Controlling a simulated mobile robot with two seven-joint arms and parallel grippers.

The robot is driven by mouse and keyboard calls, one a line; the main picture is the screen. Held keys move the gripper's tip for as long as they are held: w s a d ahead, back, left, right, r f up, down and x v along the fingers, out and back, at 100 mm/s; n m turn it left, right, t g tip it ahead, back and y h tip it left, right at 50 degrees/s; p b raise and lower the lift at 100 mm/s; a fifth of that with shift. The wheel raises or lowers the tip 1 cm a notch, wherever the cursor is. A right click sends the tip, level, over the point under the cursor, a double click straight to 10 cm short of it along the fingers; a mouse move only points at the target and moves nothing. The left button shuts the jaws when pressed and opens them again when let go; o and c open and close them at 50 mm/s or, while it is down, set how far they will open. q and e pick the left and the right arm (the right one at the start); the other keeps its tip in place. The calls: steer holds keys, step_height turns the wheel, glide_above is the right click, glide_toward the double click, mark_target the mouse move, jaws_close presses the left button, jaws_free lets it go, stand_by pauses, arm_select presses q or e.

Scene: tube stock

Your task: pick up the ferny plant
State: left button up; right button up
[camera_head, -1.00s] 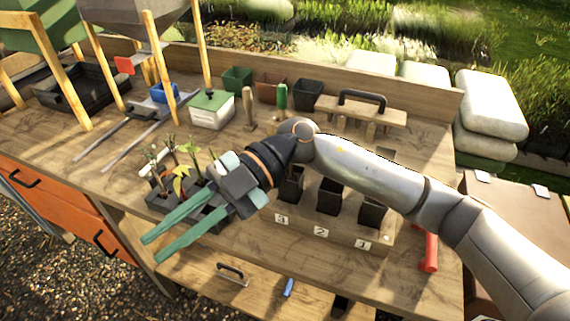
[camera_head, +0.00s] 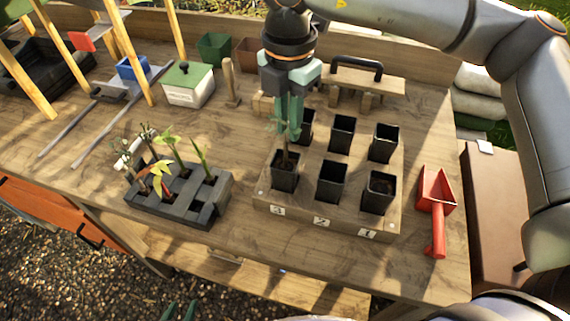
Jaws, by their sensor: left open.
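A thin plant with fine grey-green, feathery leaves (camera_head: 281,125) stands upright in a black square pot (camera_head: 284,178), in the front left place of the wooden pot block (camera_head: 260,199), behind the label 3. My right gripper (camera_head: 290,137) points straight down over this pot. Its green fingers are at the top of the plant and hide part of it. I cannot tell if they are closed on it.
A dark tray (camera_head: 205,216) with several seedlings stands left of the block. Other black pots fill the block. A red scoop (camera_head: 437,205) lies at the right. A white box with a green lid (camera_head: 189,85) and a wooden dibber (camera_head: 230,82) stand behind.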

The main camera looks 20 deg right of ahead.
mark_target(285, 166)
steer(key=f, duration=0.2)
steer(key=f+p, duration=0.1)
steer(key=f, duration=0.4)
steer(key=shift+s+a+f, duration=0.1)
steer(key=shift+a+f, duration=0.15)
steer(key=shift+a, duration=0.05)
jaws_close()
